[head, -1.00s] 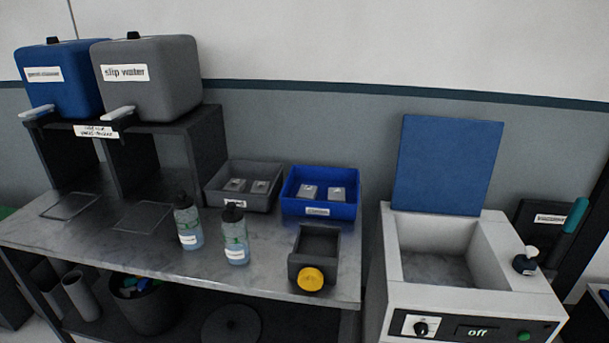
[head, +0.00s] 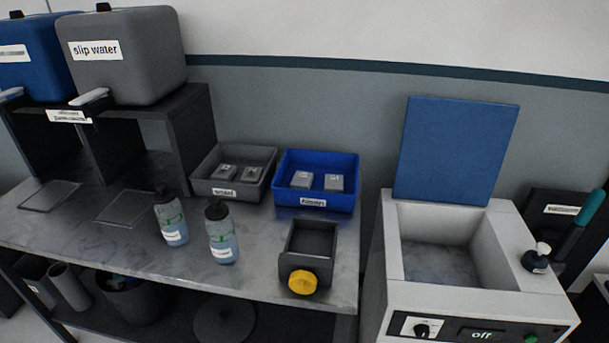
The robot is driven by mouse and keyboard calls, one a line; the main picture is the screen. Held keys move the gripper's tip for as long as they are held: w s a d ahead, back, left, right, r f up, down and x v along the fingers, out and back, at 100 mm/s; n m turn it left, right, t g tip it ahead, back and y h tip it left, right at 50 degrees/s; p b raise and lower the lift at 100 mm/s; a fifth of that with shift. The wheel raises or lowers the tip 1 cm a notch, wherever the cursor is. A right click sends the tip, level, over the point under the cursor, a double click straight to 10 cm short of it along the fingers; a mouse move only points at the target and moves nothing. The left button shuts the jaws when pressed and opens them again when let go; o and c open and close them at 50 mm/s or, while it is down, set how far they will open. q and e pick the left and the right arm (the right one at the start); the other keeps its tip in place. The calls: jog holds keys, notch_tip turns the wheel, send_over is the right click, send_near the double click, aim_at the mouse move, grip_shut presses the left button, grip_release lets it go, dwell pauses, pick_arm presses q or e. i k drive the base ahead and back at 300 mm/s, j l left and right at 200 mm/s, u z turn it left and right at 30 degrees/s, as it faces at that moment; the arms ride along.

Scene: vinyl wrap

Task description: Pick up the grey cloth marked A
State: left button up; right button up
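Two small grey folded cloths lie in the grey bin, a left one (head: 226,172) and a right one (head: 252,174). Each has a small pale mark on top, too small to read, so I cannot tell which is A. The grey bin (head: 228,190) has a white label on its front and stands at the back of the marble-topped bench. Two more grey cloths, a left one (head: 302,180) and a right one (head: 334,182), lie in the blue bin (head: 315,203) beside it; their marks are also unclear. Neither of my grippers is in view.
Two spray-type bottles (head: 171,220) (head: 222,236) stand in front of the bins. A dark box with a yellow knob (head: 302,282) sits at the bench's front right. A white open-lidded machine reading "off" (head: 475,300) stands right. Tanks (head: 130,60) stand left.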

aim_at(226, 173)
jog(key=j+z, duration=0.5)
jog(key=j, duration=1.5)
jog(key=k, duration=0.05)
